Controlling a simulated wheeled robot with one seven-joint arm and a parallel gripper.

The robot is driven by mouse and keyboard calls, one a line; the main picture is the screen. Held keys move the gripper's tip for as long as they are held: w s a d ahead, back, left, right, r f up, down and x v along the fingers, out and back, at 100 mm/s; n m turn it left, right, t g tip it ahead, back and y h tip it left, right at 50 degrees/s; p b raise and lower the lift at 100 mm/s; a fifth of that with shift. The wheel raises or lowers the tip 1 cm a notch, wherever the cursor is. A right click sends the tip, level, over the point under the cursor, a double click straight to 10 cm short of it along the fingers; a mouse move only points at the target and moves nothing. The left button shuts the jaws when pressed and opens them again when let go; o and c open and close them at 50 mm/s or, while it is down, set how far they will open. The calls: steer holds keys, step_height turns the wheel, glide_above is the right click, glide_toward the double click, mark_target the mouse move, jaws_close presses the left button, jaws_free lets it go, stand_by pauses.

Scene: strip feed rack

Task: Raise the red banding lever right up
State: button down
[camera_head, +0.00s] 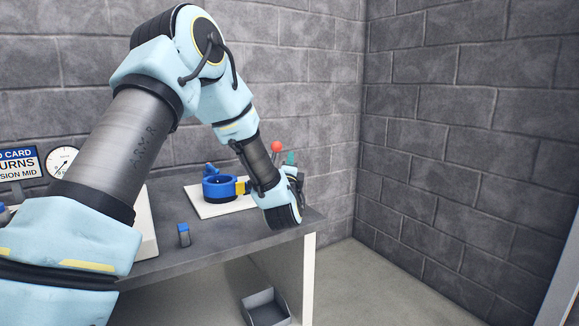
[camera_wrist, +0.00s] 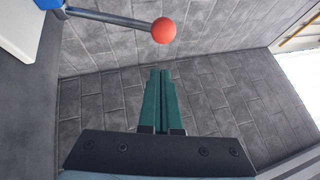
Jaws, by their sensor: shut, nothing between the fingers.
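The banding lever shows in the wrist view as a grey rod (camera_wrist: 110,18) with a red ball knob (camera_wrist: 164,30), running out from a blue mount (camera_wrist: 48,4) at the upper left. In the head view the red knob (camera_head: 277,146) shows just behind my wrist, and most of the rod is hidden by my arm. My gripper (camera_wrist: 160,72) has green fingers that are shut and empty. In the wrist view the fingertips lie below the knob, apart from it. In the head view a green fingertip (camera_head: 291,157) shows to the right of the knob.
A blue round device (camera_head: 219,188) stands on a white board (camera_head: 205,209) on the grey table (camera_head: 200,252). A small blue-topped block (camera_head: 184,235) stands nearer the front. A gauge (camera_head: 62,161) and a sign (camera_head: 18,164) are at left. Block walls close the back and right.

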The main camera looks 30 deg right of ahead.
mark_target(281, 146)
steer(key=shift+w+a+r+p, duration=0.1)
steer(key=shift+w+a+r, duration=0.1)
steer(key=shift+w, duration=0.3)
steer(key=shift+w+a+r+p, duration=0.1)
steer(key=shift+w+a+r, duration=0.1)
steer(key=shift+w, duration=0.35)
steer(key=shift+w+a+r+p, duration=0.1)
steer(key=shift+w+a, duration=0.1)
steer(key=shift+w, duration=0.3)
steer(key=shift+r, duration=0.1)
steer(key=shift+w+r+g+p, duration=0.35)
steer(key=shift+r+p, duration=0.1)
steer(key=shift+p, duration=0.15)
steer(key=w+r+n+g+y+p, duration=0.1)
steer(key=w+p, duration=0.1)
steer(key=w+r+n+p, duration=0.1)
steer(key=w+r+p, duration=0.1)
steer(key=shift+a+g+y, duration=0.2)
steer(key=shift+g+y, duration=0.15)
steer(key=shift+y, duration=0.05)
steer(key=shift+w+n+g+p, duration=0.4)
steer(key=shift+w, duration=0.35)
steer(key=shift+w+a+r, duration=0.15)
steer(key=shift+w, duration=0.65)
